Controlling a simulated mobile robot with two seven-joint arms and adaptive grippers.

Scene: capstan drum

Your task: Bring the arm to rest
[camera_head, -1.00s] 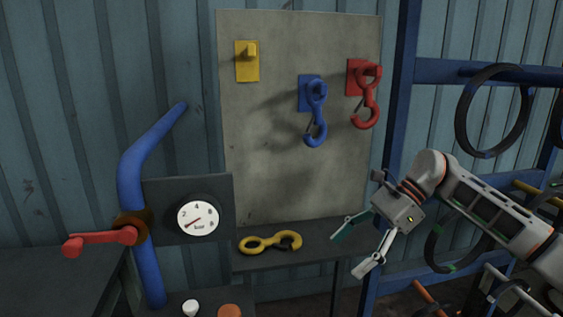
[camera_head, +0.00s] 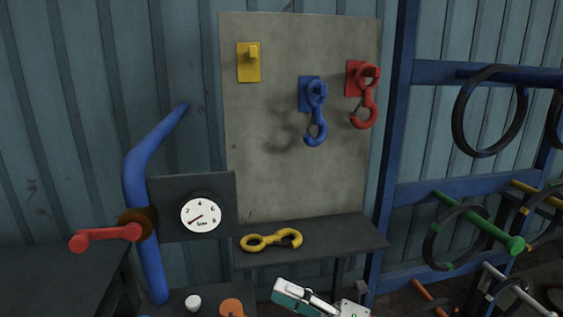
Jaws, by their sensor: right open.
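My right gripper (camera_head: 315,299) is low in the head view, at the bottom edge, below and in front of the shelf (camera_head: 350,238). It is open with nothing seen between its fingers; part of it is cut off by the frame edge. My left gripper is not in view. A yellow hook (camera_head: 271,240) lies on the shelf, above and apart from the right gripper. A blue hook (camera_head: 315,112) and a red hook (camera_head: 364,95) hang on the grey board (camera_head: 270,175).
An empty yellow holder (camera_head: 248,62) is on the board. At left stand a blue pipe (camera_head: 150,225) with a red lever (camera_head: 106,237) and a round gauge (camera_head: 201,215). A blue rack (camera_head: 430,192) with black rings (camera_head: 491,111) and a green peg (camera_head: 480,222) is at right.

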